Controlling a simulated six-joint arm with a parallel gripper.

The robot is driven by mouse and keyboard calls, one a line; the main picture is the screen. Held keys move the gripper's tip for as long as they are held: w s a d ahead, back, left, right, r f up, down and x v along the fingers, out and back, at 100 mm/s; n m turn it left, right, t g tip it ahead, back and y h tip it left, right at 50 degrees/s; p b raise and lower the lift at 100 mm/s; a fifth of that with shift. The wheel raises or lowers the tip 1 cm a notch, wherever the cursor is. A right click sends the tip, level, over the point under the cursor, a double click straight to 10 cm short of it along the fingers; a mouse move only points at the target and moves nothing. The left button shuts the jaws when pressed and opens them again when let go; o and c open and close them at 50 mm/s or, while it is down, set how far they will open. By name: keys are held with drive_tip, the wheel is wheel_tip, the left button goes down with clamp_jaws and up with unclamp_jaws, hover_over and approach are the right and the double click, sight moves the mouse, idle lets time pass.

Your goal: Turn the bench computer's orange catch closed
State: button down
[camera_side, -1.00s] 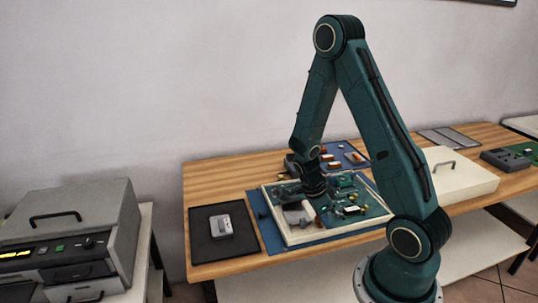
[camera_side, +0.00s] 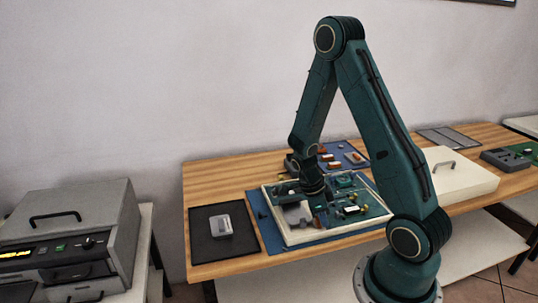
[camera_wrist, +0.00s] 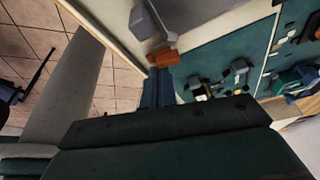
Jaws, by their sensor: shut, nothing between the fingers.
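The bench computer (camera_side: 290,234) is an open, pale-rimmed case with a green board, lying on a blue mat on the wooden bench. In the wrist view an orange piece (camera_wrist: 164,58), which looks like the catch, sits at the end of a grey block (camera_wrist: 150,22) by the case's pale edge. My gripper (camera_side: 318,200) is over the case in the side view, its tips hard to make out. In the wrist view its dark fingers (camera_wrist: 157,82) are together and empty, right beside the orange piece. I cannot tell whether they touch it.
A black tray (camera_side: 200,250) holding a grey part (camera_side: 221,226) lies left of the case. A blue mat with small orange parts (camera_side: 350,152) lies behind. A white lid with a handle (camera_side: 468,182) stands to the right. Components rise from the board around my gripper.

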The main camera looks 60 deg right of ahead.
drive_tip(key=m, duration=0.2)
drive_tip(key=shift+w+a+m+y, duration=0.15)
drive_tip(key=shift+a+m+y, duration=0.1)
drive_tip(key=shift+m+y, duration=0.15)
drive_tip(key=shift+w+a, duration=0.3)
drive_tip(key=shift+w, duration=0.65)
idle(0.5)
